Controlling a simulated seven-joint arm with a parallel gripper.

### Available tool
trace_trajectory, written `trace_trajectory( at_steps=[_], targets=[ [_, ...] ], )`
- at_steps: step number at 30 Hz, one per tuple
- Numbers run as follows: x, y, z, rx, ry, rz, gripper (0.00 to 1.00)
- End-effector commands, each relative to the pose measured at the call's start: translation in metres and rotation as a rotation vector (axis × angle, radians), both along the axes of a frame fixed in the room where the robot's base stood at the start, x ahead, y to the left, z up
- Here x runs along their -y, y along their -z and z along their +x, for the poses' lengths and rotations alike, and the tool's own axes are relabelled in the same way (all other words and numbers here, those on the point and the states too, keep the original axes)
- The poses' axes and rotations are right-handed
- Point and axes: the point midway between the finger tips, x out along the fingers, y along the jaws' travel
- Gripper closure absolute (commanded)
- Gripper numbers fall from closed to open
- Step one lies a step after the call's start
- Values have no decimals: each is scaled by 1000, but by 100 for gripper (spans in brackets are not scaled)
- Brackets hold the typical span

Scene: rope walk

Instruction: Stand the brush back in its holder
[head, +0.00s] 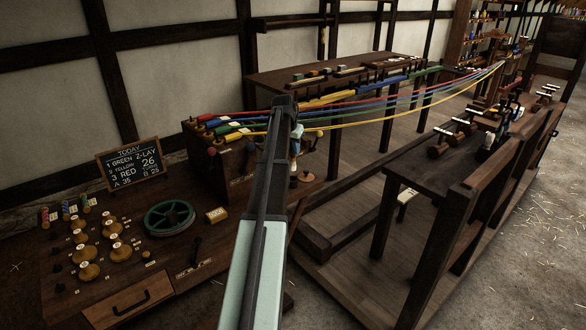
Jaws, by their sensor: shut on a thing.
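My arm rises from the bottom middle of the head view. It hides most of my gripper (295,148), of which only a small pale part shows past the arm's right side, near the front of the peg box. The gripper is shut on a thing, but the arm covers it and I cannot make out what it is. I cannot pick out the brush or its holder with certainty.
A dark bench (60,290) at left carries yellow knobs, a green wheel (170,218) and a chalkboard (133,163). Coloured ropes (400,95) stretch from the peg box to the far right. A low table (425,172) with wooden tools stands at right.

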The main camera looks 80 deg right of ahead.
Motion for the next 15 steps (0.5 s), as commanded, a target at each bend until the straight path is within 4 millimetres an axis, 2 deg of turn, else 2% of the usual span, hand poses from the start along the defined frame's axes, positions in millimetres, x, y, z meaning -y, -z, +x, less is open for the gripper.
trace_trajectory(
  at_steps=[4, 11, 15],
  targets=[
    [-1, 25, 0, -1, 0, 1, 100],
    [0, 40, 0, 0, 0, -1, 100],
    [-1, 58, 0, -1, 0, 1, 100]
  ],
)
